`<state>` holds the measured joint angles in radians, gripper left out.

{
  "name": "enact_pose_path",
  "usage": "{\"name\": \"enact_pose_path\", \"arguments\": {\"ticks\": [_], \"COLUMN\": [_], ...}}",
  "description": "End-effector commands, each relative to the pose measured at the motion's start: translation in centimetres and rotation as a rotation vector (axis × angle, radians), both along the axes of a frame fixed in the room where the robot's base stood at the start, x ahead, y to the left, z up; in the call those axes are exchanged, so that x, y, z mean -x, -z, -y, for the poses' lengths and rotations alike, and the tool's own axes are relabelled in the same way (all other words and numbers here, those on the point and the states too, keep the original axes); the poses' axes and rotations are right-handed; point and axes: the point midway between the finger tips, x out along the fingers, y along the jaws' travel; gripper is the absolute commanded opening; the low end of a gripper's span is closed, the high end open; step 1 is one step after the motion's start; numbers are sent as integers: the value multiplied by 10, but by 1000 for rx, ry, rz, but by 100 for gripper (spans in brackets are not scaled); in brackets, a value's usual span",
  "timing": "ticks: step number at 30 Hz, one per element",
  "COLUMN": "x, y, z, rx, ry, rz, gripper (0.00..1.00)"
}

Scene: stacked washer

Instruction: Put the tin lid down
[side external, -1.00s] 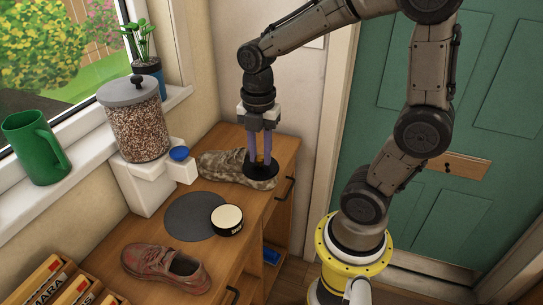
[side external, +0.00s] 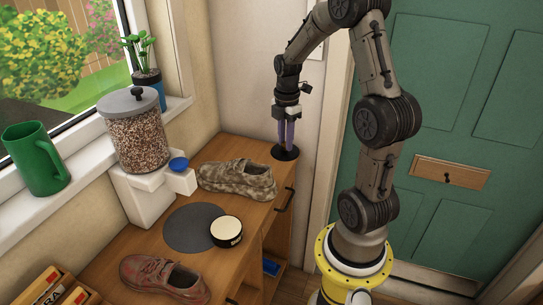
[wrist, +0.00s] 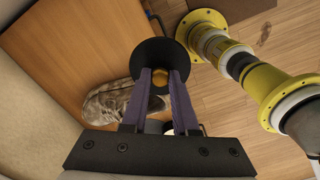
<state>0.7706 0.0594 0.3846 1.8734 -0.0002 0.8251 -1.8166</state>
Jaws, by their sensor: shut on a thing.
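The tin lid (side external: 277,156) is a flat black disc. My gripper (side external: 287,147) points down and is shut on it, at the far right corner of the wooden bench (side external: 232,148). In the wrist view, my gripper's purple fingers (wrist: 159,72) close on a small brassy piece at the middle of the lid (wrist: 152,48), which overlaps the bench's edge with floor showing beyond. I cannot tell whether the lid touches the bench top. The round tin (side external: 226,231), cream on top with a black side, stands at the right edge of a dark round mat (side external: 190,229).
A camouflage shoe (side external: 237,179) lies left of the lid, and a red-brown shoe (side external: 163,277) lies in front. The bench right of the camouflage shoe is clear.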

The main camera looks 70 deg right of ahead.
Motion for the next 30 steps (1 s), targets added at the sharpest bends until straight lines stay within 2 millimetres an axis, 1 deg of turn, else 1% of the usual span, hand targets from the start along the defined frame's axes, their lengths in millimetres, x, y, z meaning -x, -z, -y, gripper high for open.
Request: {"name": "enact_pose_path", "arguments": {"ticks": [1,6,10,13,16,23,30], "x": [-8,-34,-48,-57,-63,-69,-70], "y": [6,22,46,60,69,80,110], "z": [8,32,46,54,61,67,67], "rx": [-1,-1,-3,-2,0,0,-2], "ry": [-1,-1,-1,-1,-2,-2,-1], "rz": [-2,-1,-4,-2,0,0,-1], "gripper": [0,0,0,0,0,0,0]}}
